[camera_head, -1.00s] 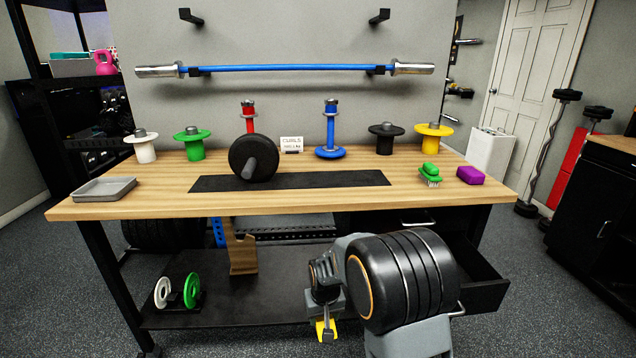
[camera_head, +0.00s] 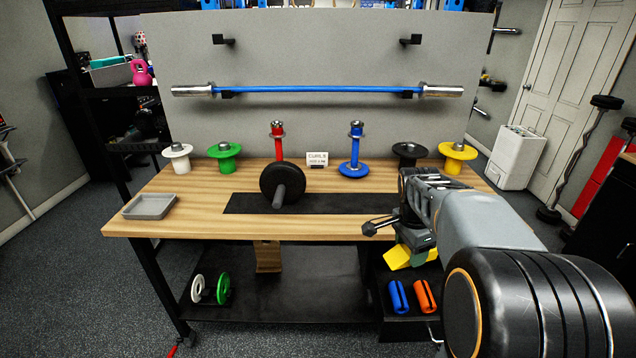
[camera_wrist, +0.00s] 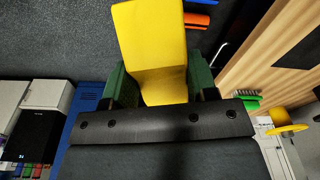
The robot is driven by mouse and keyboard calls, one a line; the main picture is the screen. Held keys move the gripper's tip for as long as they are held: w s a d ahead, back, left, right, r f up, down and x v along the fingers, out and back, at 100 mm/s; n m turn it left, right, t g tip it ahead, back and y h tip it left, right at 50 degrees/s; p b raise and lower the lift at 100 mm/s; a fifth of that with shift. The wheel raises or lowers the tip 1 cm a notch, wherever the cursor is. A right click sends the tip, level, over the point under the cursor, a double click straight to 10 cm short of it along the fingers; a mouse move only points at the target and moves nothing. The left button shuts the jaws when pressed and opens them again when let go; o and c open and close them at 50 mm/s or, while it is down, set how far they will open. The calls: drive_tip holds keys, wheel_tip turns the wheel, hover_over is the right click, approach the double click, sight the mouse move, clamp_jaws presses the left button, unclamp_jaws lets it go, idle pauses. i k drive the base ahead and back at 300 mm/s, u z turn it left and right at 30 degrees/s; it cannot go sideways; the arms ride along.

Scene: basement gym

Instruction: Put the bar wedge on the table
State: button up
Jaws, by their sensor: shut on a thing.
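The yellow bar wedge (camera_head: 402,257) is between the jaws of my gripper (camera_head: 412,240). It hangs in front of the table's front edge at the right, above the open drawer. In the wrist view the wedge (camera_wrist: 150,40) fills the space between the green finger pads of my gripper (camera_wrist: 160,88), which is shut on it. The wooden table (camera_head: 200,205) has a bare strip of wood along its front. My arm hides the table's right front part in the head view.
A black mat (camera_head: 330,204) with a dumbbell (camera_head: 283,186) on it lies mid-table. A grey tray (camera_head: 149,207) sits at the left. Weight holders stand along the back. The open drawer (camera_head: 408,325) holds a blue grip (camera_head: 398,297) and an orange grip (camera_head: 425,296).

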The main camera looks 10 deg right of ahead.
sight(343, 203)
drive_tip(key=i, duration=0.9)
